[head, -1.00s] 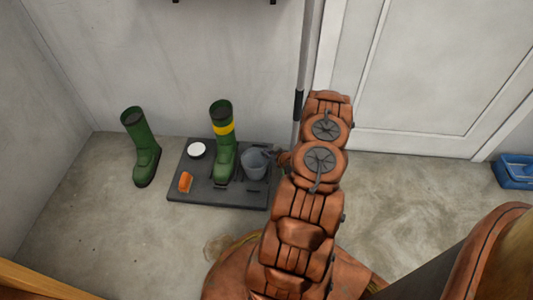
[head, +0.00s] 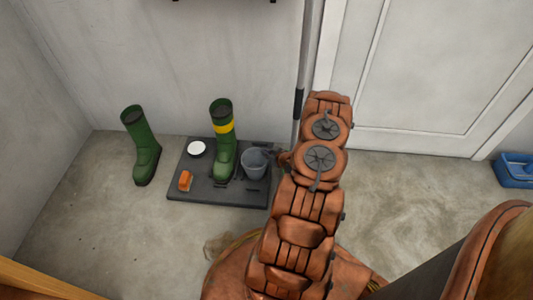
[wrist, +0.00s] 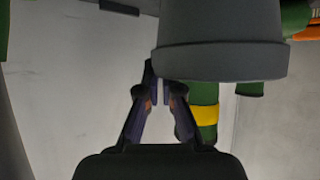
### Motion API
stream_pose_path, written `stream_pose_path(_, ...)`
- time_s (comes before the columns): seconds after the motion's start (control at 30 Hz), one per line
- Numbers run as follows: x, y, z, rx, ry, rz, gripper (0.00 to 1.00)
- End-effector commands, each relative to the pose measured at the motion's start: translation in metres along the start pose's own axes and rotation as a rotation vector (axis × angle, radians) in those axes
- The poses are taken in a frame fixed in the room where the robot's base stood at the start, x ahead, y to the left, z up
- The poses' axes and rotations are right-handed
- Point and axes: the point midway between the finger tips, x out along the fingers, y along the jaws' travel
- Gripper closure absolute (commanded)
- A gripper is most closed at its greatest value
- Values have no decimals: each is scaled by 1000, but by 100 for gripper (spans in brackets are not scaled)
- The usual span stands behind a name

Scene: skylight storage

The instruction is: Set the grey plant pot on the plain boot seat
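The grey plant pot (head: 254,165) is upright at the right end of the dark boot tray (head: 185,193). It fills the top of the wrist view (wrist: 222,40), upside down there. My gripper (head: 274,156) is at the pot's right side, partly hidden by my arm. In the wrist view its fingers (wrist: 160,82) are close together at the pot's rim, apparently one on each side of the wall. I cannot tell whether the pot touches the tray. A green boot with a yellow band (head: 222,140) stands mid-tray. A plain green boot (head: 143,150) stands on the floor left of the tray. No plain boot seat is clearly marked.
A white round thing (head: 196,149) lies at the tray's back left and an orange brush-like thing (head: 185,181) at its front left. A pale pole (head: 305,75) stands behind my arm. A blue container (head: 515,170) is far right by the door.

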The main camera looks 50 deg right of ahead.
Motion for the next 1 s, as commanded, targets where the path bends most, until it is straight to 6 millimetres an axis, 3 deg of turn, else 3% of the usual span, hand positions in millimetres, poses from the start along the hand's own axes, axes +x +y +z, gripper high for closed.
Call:
stream_pose_path(0.03,0,0,0,0,1,0,100)
stream_pose_path(0.1,0,0,0,0,1,0,89)
stream_pose_path(0.33,0,0,0,0,0,0,65)
stream_pose_path(1.0,-2,0,0,0,0,1,65)
